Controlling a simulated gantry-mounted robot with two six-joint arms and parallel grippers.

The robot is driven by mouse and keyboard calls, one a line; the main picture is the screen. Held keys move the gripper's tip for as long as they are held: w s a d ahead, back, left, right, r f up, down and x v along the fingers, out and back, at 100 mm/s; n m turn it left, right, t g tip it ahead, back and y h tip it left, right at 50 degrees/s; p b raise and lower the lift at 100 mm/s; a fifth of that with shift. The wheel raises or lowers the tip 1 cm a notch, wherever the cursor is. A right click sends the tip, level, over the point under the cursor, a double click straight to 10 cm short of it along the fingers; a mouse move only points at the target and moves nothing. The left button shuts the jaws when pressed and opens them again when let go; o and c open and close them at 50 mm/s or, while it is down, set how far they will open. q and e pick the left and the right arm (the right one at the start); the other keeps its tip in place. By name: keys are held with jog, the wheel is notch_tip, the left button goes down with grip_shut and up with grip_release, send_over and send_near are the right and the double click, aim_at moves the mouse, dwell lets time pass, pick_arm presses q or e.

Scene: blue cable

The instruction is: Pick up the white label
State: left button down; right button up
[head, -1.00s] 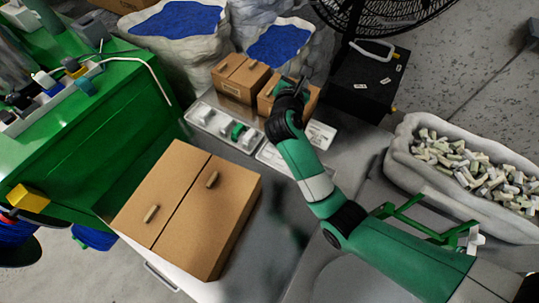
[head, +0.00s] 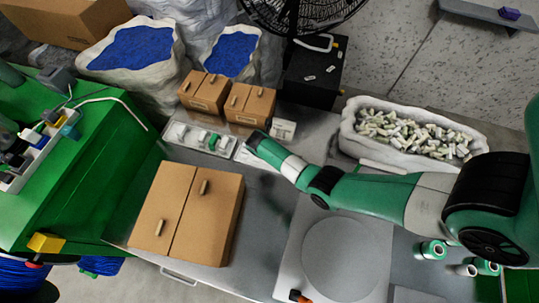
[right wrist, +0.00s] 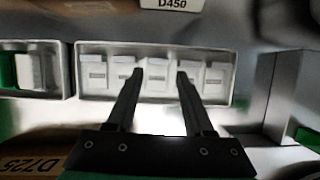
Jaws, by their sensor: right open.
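Several small white labels (right wrist: 157,76) stand in a row in a white tray (right wrist: 152,99) in the right wrist view. My right gripper (right wrist: 160,74) is open, its two dark fingertips apart and in front of the row, with one label framed between them. I cannot tell whether the fingers touch any label. In the head view, my right arm reaches in from the right and its end covers much of the white tray (head: 243,153). My left gripper is not in view.
Another tray (head: 172,133) with white and green pieces lies to the left. A D450 sign (right wrist: 172,4) is behind the labels. Small boxes (head: 203,92) stand behind, and a large cardboard box (head: 187,225) stands in front. A grey block (right wrist: 285,98) is right of the tray.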

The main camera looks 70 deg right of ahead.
jog(key=shift+d+f, duration=0.15)
jog(key=shift+f, duration=0.2)
jog(key=b+x, duration=0.4)
jog(key=x, duration=0.1)
jog(key=shift+f, duration=0.2)
jog(key=shift+w+r, duration=0.1)
grip_shut()
